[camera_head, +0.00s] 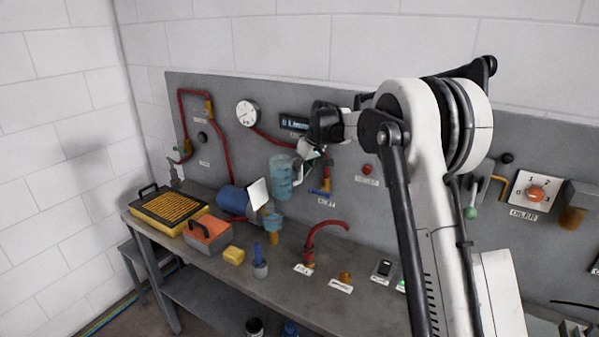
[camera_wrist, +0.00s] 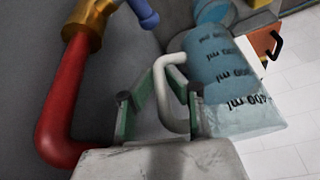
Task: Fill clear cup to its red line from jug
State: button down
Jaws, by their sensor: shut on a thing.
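The jug (camera_head: 282,178) is see-through with blue liquid inside, held in the air above the bench and near upright. In the wrist view the jug (camera_wrist: 225,75) shows black ml marks, a clear band near its rim and a pale handle (camera_wrist: 168,92). My gripper (camera_head: 308,150) is shut on this handle; its green-padded fingers (camera_wrist: 155,105) are on either side of it. A small light-blue see-through cup (camera_head: 272,221), which I take to be the clear cup, stands below the jug, apart from it. Its red line and fill level are too small to tell.
The grey panel (camera_head: 262,165) is close behind.

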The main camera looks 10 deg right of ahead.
notch_tip(320, 180, down, 2)
jog(key=shift+f+b, duration=0.1)
jog(key=shift+b, duration=0.2)
jog(key=shift+w+d+r+n+t+h+p, duration=0.1)
jog(key=shift+d+r+n+t+h+p, duration=0.05)
jog(key=shift+r+h+p, duration=0.3)
jog(key=shift+d+r+n+t+h+p, duration=0.15)
jog(key=shift+r+h+p, duration=0.25)
jog(key=shift+h, duration=0.15)
jog(key=shift+w+d+f, duration=0.1)
jog(key=shift+d+f, duration=0.15)
jog(key=shift+d, duration=0.05)
jog(key=shift+r, duration=0.1)
jog(key=shift+d+r+h, duration=0.15)
jog(key=shift+r+h, duration=0.25)
jog(key=shift+h, duration=0.1)
